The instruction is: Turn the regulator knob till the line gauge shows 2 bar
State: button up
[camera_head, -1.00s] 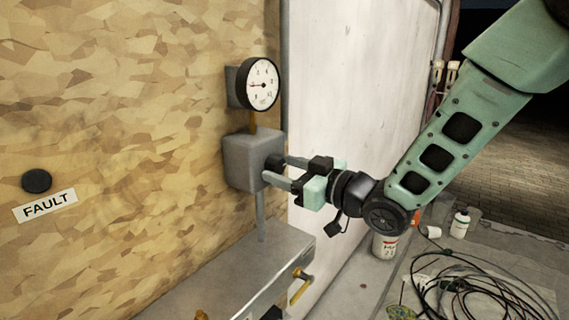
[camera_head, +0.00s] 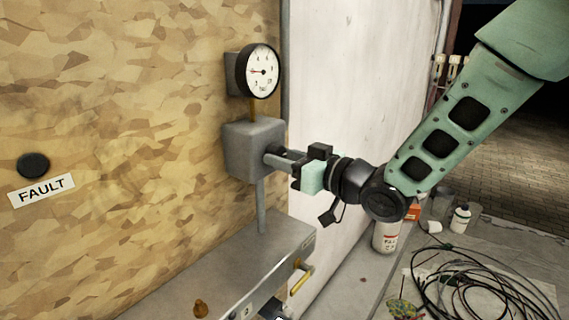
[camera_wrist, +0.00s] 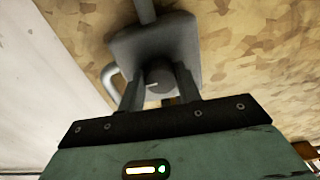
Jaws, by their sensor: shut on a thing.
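The regulator is a grey box (camera_head: 252,148) on a vertical pipe. Its dark round knob (camera_wrist: 158,74), with a white mark on its face, is on the box's front. My gripper (camera_head: 274,157) is shut on the knob; in the wrist view its two fingers (camera_wrist: 159,86) lie on either side of it. In the head view the fingers mostly hide the knob. The line gauge (camera_head: 262,71) is above the box, with a white dial and black rim. Its red needle points left, roughly near the low numbers; the exact reading is too small to tell.
A metal ledge (camera_head: 225,268) with a yellow lever (camera_head: 301,278) is below the regulator. A black button (camera_head: 33,165) with a FAULT label (camera_head: 41,190) is on the board at left. Cables (camera_head: 470,285) and a white can (camera_head: 386,236) are on the floor at right.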

jog(key=o, duration=1)
jog(key=shift+c, duration=0.2)
jog(key=b+v, duration=1)
jog(key=v, duration=0.7)
jog(key=shift+s+d+b, duration=0.2)
jog(key=shift+b, duration=0.1)
